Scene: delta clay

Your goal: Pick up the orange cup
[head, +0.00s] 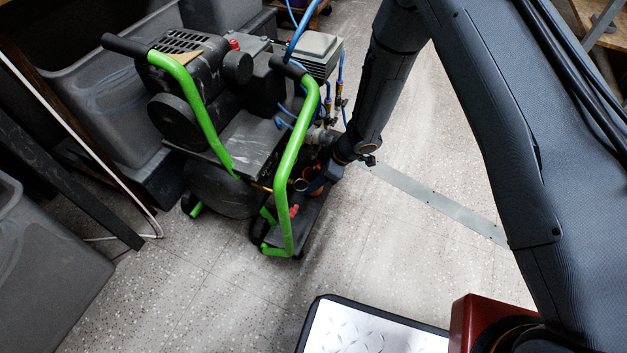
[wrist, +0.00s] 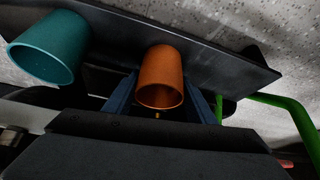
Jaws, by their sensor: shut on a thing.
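The orange cup (wrist: 160,78) is between the two blue fingers of my gripper (wrist: 163,92) in the wrist view, with its open mouth facing the camera. My gripper is shut on it, one finger at each side. In the head view the orange cup (head: 301,185) is small and partly hidden behind the green frame, beside my gripper (head: 315,186) over the low dark platform (head: 305,215) of the compressor cart. Whether the cup touches the platform is hard to tell.
A teal cup (wrist: 48,50) stands left of the orange one in the wrist view. The cart's green handle tube (head: 289,160) rises close to my gripper. The compressor (head: 215,110) fills the cart's rear. Grey bins (head: 45,255) stand left.

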